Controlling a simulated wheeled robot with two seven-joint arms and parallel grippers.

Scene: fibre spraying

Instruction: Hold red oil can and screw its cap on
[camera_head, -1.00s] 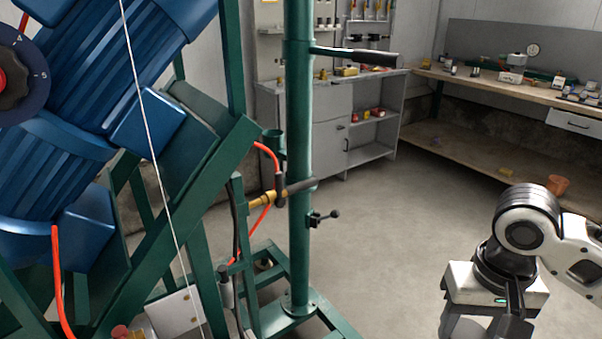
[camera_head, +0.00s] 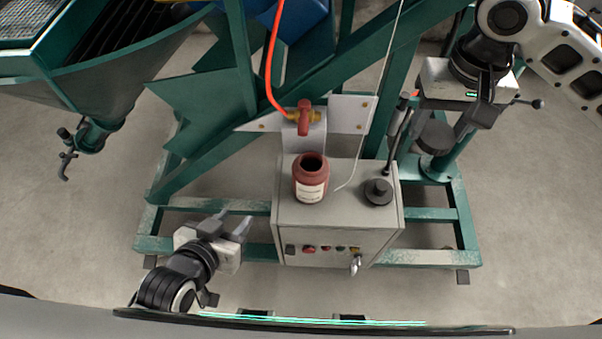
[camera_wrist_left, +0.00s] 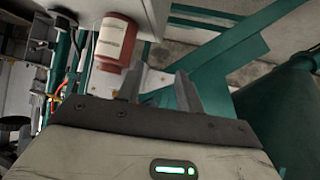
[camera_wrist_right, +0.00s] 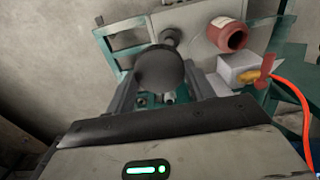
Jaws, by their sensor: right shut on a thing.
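The red oil can (camera_head: 311,185) stands upright on the grey control box, its mouth open and dark, a white label on its front. It also shows in the left wrist view (camera_wrist_left: 118,45) and right wrist view (camera_wrist_right: 228,36). My left gripper (camera_head: 236,222) is left of the box, below the can in the picture, open and empty. My right gripper is at the upper right, shut on a dark round cap (camera_wrist_right: 160,68); the cap appears as a dark disc in the head view (camera_head: 435,136), apart from the can. The gripper partly hides its grip.
The grey control box (camera_head: 330,222) carries a black knob-like piece (camera_head: 378,192) right of the can, with buttons on its front. A red valve (camera_head: 304,118) and orange hose stand behind the can. Green frame beams (camera_head: 435,215) surround the box; open floor lies beyond.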

